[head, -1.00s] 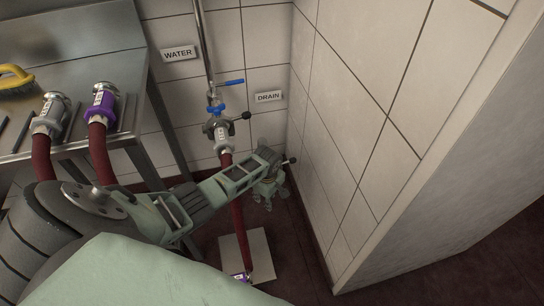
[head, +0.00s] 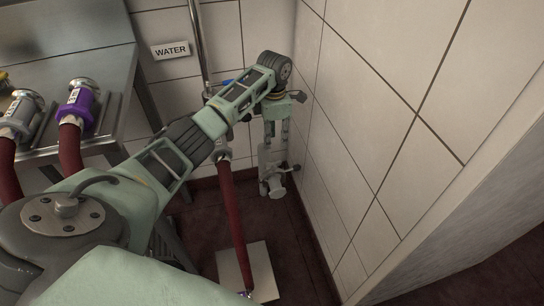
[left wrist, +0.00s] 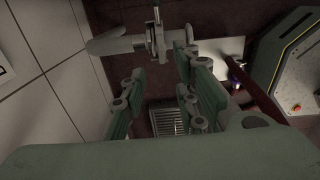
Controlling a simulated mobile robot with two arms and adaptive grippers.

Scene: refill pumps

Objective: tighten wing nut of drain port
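The grey metal drain port (head: 268,182) stands low in the corner, partly covered by my left arm's gripper. A small dark-tipped lever or wing nut (head: 295,168) sticks out on its right side. My left gripper (head: 276,140) hangs pointing down just above the port. In the left wrist view, the gripper's green fingers (left wrist: 160,68) are apart with nothing between them. The port's pipe and clamp (left wrist: 157,40) lie just beyond the fingertips. I cannot tell whether a finger touches it. My right gripper is in neither view.
A red hose (head: 232,205) runs down from the water port to a pale floor plate (head: 262,270). The tiled wall (head: 350,130) stands close on the right. A steel table (head: 70,45) with two capped hoses is at the left. A floor grate (left wrist: 165,118) shows beneath.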

